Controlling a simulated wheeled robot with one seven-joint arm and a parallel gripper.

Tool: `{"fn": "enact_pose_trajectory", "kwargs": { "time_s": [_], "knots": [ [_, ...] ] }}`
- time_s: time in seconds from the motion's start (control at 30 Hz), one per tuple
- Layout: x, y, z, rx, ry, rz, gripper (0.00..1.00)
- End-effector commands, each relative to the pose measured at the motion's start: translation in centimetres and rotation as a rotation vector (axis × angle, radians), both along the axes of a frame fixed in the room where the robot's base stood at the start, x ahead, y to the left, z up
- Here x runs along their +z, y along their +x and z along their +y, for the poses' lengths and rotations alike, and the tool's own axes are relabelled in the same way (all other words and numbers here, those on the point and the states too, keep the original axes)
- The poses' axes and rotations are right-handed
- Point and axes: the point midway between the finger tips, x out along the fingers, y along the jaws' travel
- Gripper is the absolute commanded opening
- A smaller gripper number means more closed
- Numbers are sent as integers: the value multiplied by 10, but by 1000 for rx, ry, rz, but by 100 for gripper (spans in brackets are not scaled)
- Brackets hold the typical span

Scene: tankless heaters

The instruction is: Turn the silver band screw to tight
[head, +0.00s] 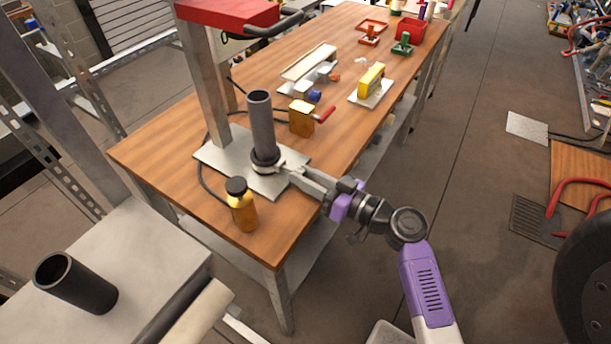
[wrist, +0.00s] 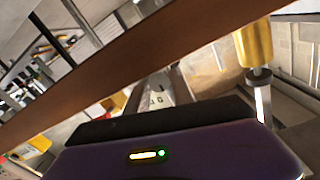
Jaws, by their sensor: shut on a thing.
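A dark grey pipe (head: 262,120) stands upright on a light metal plate (head: 223,160) on the wooden workbench. A dark band (head: 265,161) goes around its foot. A small silver piece, which looks like the band screw, sticks out from the band's right side. My gripper (head: 286,169) reaches in from the right, low beside the band, and is shut on this silver screw. The fingertips and the screw are too small to tell apart clearly. In the wrist view my purple gripper body fills the bottom, and the grip itself is not clear.
An amber bottle (head: 242,208) with a dark cap stands in front of the plate. A metal post (head: 205,75) with a red top (head: 228,12) rises behind the pipe. The bench's front right corner is clear.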

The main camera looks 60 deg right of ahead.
Motion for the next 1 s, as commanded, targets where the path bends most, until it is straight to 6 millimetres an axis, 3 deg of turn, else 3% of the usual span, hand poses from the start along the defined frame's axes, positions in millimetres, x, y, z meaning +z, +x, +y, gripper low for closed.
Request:
{"fn": "enact_pose_trajectory", "kwargs": {
  "time_s": [0.27, 1.0],
  "knots": [
    [0, 0, 0, 1, 138, 5, 0],
    [1, 0, -3, -2, 829, 29, 0]
  ]
}}
